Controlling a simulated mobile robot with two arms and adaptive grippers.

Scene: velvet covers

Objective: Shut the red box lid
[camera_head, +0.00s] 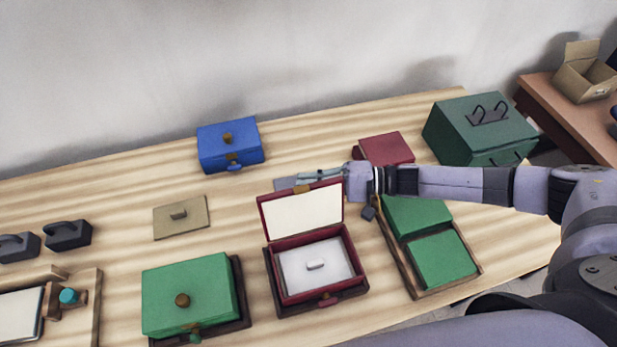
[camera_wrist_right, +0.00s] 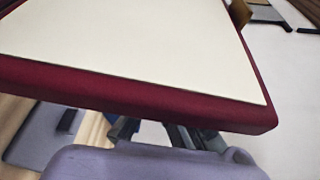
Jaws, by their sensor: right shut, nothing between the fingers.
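The red box (camera_head: 303,297) stands in the front middle of the table, with a pale insert inside. Its lid (camera_head: 300,214) stands open, tilted up at the back, its cream lining facing forward. In the right wrist view the lid's lining and red rim (camera_wrist_right: 140,103) fill the upper part. My right gripper (camera_head: 306,177) is shut and empty at the lid's top edge, on its far side. Its fingers (camera_wrist_right: 168,133) are partly hidden by the lid in the wrist view; I cannot tell if they touch it. My left gripper is not in view.
A green box (camera_head: 190,290) stands left of the red box, and a tray with green panels (camera_head: 445,258) right of it. A blue box (camera_head: 230,146), a smaller maroon box (camera_head: 387,149) and a dark green case (camera_head: 475,135) stand behind. Bare wood lies around the tan plate (camera_head: 195,222).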

